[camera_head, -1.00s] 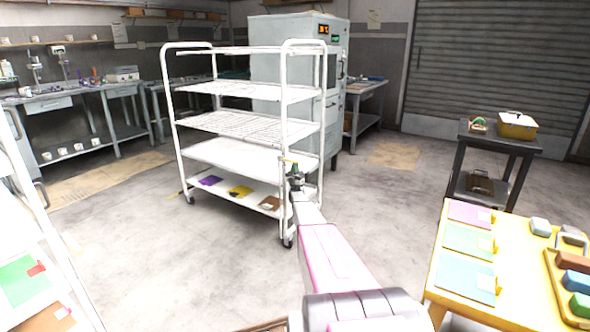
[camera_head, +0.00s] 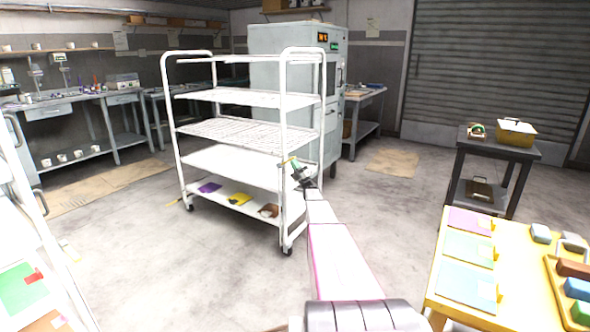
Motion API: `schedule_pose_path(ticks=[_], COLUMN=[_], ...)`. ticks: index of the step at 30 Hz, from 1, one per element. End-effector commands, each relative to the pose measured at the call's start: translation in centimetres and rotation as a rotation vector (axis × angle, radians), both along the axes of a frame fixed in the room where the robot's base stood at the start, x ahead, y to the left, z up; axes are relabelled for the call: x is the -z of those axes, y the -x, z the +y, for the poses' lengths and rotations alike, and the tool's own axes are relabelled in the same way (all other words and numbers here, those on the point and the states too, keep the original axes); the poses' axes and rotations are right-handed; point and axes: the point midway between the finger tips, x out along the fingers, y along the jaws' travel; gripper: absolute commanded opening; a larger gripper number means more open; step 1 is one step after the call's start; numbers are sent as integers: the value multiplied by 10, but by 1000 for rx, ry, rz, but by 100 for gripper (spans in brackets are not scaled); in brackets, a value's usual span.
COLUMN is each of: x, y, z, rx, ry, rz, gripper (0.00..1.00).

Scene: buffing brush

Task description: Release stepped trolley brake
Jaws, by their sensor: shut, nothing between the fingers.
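The white stepped trolley (camera_head: 225,163) stands in the middle of the floor on casters. It has several open shelves. A front caster (camera_head: 287,250) shows below its right post. My gripper (camera_head: 297,168) is at the trolley's front right post, at about the height of its second-lowest shelf, and is shut with nothing held. A small yellow-and-green part (camera_head: 290,160) shows right by the fingertips. I cannot tell whether it is the brake lever or whether the fingers touch it. The arm hides part of the area right of the post.
Purple, yellow and brown pieces lie on the trolley's bottom shelf. A grey cabinet (camera_head: 268,72) stands behind it. A yellow table (camera_head: 512,285) with coloured sheets and blocks is at the lower right. A dark side table (camera_head: 499,150) stands behind that. Another white rack is at the left edge.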

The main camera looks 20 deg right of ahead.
Motion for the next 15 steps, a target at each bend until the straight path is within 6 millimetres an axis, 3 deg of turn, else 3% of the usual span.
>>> schedule_pose_path(ticks=[15], x=[-40], y=[-17], z=[15], rx=[1], ry=[274], rz=[349], gripper=[0])
